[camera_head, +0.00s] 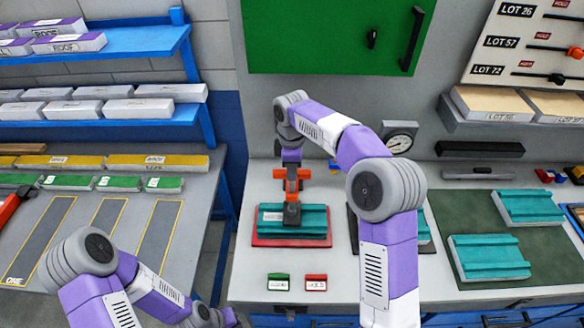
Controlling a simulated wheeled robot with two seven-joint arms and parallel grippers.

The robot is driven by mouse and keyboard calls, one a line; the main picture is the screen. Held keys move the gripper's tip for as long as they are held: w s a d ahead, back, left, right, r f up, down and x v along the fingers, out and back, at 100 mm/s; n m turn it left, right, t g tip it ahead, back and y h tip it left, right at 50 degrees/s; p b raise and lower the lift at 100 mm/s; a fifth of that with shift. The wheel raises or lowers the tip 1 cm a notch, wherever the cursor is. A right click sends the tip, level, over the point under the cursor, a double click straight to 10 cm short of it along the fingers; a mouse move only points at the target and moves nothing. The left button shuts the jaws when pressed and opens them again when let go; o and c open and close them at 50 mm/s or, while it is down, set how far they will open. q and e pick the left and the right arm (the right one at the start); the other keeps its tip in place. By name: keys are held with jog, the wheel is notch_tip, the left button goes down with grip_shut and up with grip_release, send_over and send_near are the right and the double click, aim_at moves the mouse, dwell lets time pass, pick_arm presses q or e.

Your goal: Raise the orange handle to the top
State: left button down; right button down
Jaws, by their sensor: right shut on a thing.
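The orange handle (292,186) shows at the end of my right arm, just below the wrist. It stands over a teal ribbed panel (315,221), which lies on a red tray (257,241) on the bench. My right gripper (291,174) is shut on the orange handle; its fingers are hard to make out. A dark grey block (292,214) below the orange part reaches the panel, and I cannot tell whether it presses on it. My left arm is folded at the lower left, and its gripper cannot be made out.
Green (278,282) and red (316,282) labelled blocks lie in front of the tray. A dark tray with a teal piece is partly hidden behind my right arm. Teal panels (488,257) lie on a green mat (470,296) at right. A dial gauge (400,138) stands behind. Blue shelves (130,42) stand left.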

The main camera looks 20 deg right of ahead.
notch_tip(320, 180, up, 5)
jog(key=p, duration=0.4)
jog(key=shift+r, duration=0.15)
jog(key=shift+w, duration=0.15)
jog(key=c, duration=1.3)
grip_release()
jog(key=o, duration=0.4)
notch_tip(320, 180, up, 7)
jog(key=shift+r+p, duration=0.2)
jog(key=shift+p, duration=0.3)
